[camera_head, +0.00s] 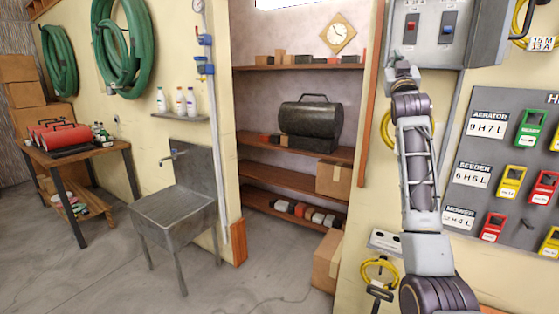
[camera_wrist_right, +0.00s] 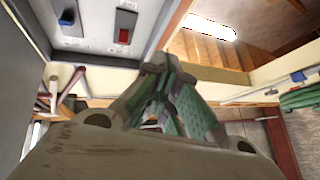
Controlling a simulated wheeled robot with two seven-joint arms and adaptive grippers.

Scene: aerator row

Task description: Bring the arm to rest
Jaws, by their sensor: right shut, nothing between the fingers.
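My right arm rises from the bottom right of the head view, and its gripper (camera_head: 402,72) points up just below a grey switch box (camera_head: 430,50). The box has a red switch (camera_head: 411,27) and a blue switch (camera_head: 448,31). In the right wrist view my right gripper (camera_wrist_right: 165,65) has its fingers together, with nothing held. The switch box (camera_wrist_right: 95,45) shows at the upper left there, apart from the fingertips in the picture. The exact gap to the box is hard to judge. My left gripper is in neither view.
Right of my arm hangs a grey board (camera_head: 480,110) with coloured lock tags and labels. Left of it are shelves (camera_head: 300,150) with a dark metal box (camera_head: 310,118), a cardboard box (camera_head: 327,262) on the floor, and a sink (camera_head: 175,212). The floor (camera_head: 100,275) at front left is clear.

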